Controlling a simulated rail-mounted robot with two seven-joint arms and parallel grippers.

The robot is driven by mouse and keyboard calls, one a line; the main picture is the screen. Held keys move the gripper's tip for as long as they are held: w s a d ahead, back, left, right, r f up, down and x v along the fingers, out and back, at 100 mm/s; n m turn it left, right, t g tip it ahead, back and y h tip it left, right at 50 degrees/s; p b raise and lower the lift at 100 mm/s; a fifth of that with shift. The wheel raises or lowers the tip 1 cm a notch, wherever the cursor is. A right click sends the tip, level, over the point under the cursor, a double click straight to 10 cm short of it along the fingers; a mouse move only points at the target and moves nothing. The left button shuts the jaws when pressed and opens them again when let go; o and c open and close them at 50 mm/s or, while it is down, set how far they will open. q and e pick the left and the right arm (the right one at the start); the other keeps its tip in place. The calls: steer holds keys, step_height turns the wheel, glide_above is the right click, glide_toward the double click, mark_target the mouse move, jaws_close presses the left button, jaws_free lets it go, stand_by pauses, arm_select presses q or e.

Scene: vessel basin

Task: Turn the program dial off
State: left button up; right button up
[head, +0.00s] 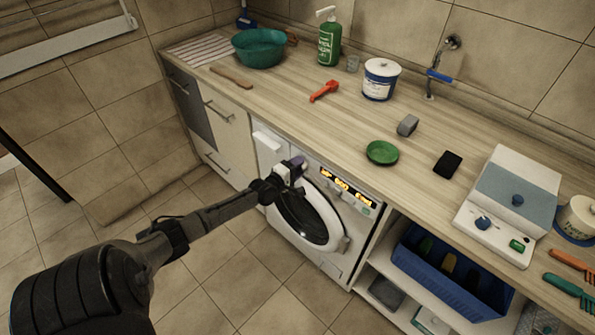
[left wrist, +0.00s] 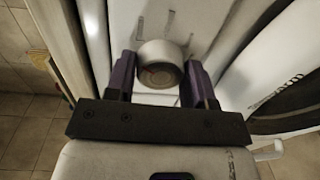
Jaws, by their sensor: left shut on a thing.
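The washing machine (head: 350,240) stands under the counter, with a lit orange display (head: 347,187) on its front panel. Its round door (head: 305,218) looks closed. In the left wrist view the program dial (left wrist: 160,66) is a silvery round knob with printed marks around it. My left gripper (left wrist: 160,80) has one purple finger on each side of the dial and is shut on it. In the head view my left gripper (head: 291,172) is at the machine's upper front and hides the dial. My right gripper is not in view.
The counter above holds a green bowl (head: 259,48), a spray bottle (head: 329,38), a white tub (head: 381,80), a red tool (head: 324,91), a green dish (head: 382,152) and a white device (head: 508,205). A blue crate (head: 452,275) sits on the shelf right of the machine. The floor in front is clear.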

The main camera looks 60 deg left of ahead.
arm_select(q)
steer(key=shift+f+n+b, duration=0.1)
steer(key=shift+n+b, duration=2.1)
steer(key=shift+n, duration=0.8)
steer(key=shift+h, duration=0.3)
steer(key=o, duration=0.9)
steer(key=shift+s, duration=0.1)
steer(key=shift+f+p+v, duration=0.2)
steer(key=shift+p+v, duration=0.6)
steer(key=shift+v, duration=6)
